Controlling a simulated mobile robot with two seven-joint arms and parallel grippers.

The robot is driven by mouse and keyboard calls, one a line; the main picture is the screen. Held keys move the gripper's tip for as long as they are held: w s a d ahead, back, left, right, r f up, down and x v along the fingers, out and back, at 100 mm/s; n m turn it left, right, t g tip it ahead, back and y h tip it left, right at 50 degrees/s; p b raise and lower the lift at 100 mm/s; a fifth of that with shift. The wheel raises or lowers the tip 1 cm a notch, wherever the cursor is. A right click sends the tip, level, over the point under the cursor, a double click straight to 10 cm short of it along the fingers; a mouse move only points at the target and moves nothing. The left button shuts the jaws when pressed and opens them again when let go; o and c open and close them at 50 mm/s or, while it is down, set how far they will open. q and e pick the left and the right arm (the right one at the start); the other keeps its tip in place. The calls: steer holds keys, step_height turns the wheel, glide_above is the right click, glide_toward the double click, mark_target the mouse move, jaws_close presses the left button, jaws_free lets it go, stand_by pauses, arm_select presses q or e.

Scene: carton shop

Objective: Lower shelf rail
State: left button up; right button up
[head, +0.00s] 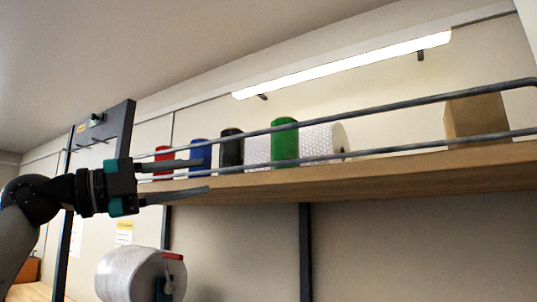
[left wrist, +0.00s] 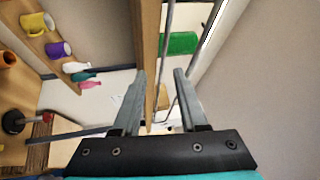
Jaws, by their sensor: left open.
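The shelf rail (head: 400,101) is two grey metal bars along the front of a high wooden shelf (head: 350,180), one above the other. The rail is up, in front of the goods. My left gripper (head: 205,175) is at the left end of the shelf, its jaws open and its fingers pointing right along the front edge. In the left wrist view, the gripper (left wrist: 160,72) has the board edge (left wrist: 149,45) and a rail bar (left wrist: 167,45) between or just beyond its fingertips. I cannot tell whether it touches the rail. My right gripper is not in view.
On the shelf stand red (head: 164,154), blue (head: 200,154), black (head: 231,148) and green (head: 285,143) rolls, bubble wrap (head: 324,140) and a cardboard box (head: 475,115). A large white roll (head: 130,274) hangs below. Mugs (left wrist: 58,49) show in the left wrist view.

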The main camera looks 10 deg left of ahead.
arm_select(q)
steer(key=t+y, duration=0.1)
steer(key=y, duration=0.1)
glide_toward(240, 135)
steer(key=s+a, duration=0.1)
steer(key=p+x, duration=0.5)
steer(key=x, duration=0.8)
steer(key=shift+w+d+f, duration=0.1)
steer(key=shift+w+d, duration=0.05)
steer(key=shift+w+d+p, duration=0.3)
steer(key=shift+w+d, duration=0.2)
steer(key=shift+w, duration=0.05)
jaws_close()
